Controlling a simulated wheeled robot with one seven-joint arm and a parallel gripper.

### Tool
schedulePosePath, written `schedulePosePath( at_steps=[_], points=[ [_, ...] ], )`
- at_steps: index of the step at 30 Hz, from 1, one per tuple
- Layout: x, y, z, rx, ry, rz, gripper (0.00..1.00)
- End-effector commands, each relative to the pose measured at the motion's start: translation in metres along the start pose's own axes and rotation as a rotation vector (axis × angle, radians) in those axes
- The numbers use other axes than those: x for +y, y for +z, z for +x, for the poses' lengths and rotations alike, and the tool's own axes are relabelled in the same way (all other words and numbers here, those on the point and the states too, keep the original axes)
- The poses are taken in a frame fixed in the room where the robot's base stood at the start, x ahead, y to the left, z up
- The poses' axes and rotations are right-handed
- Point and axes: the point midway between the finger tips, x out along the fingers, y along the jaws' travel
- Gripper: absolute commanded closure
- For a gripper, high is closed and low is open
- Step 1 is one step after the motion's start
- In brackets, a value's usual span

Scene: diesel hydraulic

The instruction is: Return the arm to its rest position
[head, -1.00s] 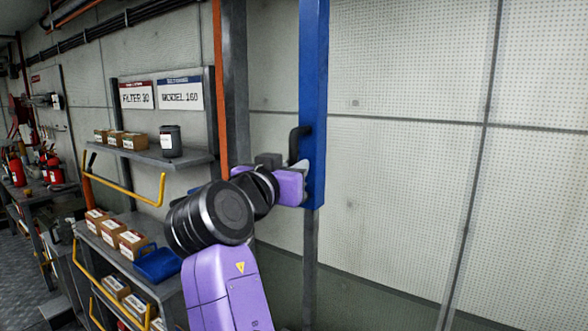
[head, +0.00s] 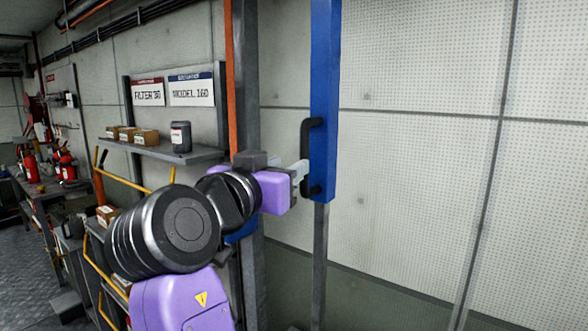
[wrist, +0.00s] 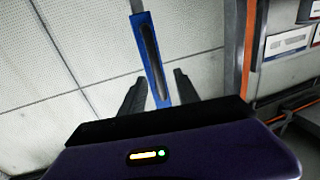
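My purple arm rises from the bottom of the head view, and my gripper (head: 301,172) points right toward a blue upright panel (head: 325,80). A black bar handle (head: 309,138) is fixed to the panel's left side. The light fingers end beside the lower half of the handle; I cannot tell whether they touch it. In the wrist view my gripper (wrist: 159,76) has its two dark fingers spread apart, with nothing clamped between them. The blue panel (wrist: 142,38) and its dark handle (wrist: 149,45) lie ahead, in line with the gap.
A grey shelf (head: 165,152) with small boxes (head: 147,137) and a dark canister (head: 181,137) is on the left. Yellow rails (head: 130,183) stand below it. A grey post (head: 246,90) is behind my wrist. The pale wall at right is clear.

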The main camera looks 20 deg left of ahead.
Motion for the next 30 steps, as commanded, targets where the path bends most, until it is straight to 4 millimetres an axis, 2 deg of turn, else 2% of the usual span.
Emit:
schedulePosePath(
  at_steps=[3, 13, 17, 21, 23, 26, 30],
  points=[
    [0.000, 0.000, -0.005, -0.001, 0.000, 0.000, 0.62],
    [0.000, -0.001, -0.006, 0.004, -0.002, -0.010, 0.62],
    [-0.012, -0.015, -0.007, 0.058, -0.051, -0.035, 0.62],
    [-0.031, -0.045, -0.020, 0.174, -0.169, -0.034, 0.62],
    [-0.039, -0.042, -0.027, 0.218, -0.227, -0.044, 0.62],
    [-0.043, -0.024, -0.033, 0.267, -0.297, -0.064, 0.62],
    [-0.040, 0.011, -0.040, 0.312, -0.372, -0.089, 0.62]
  ],
)
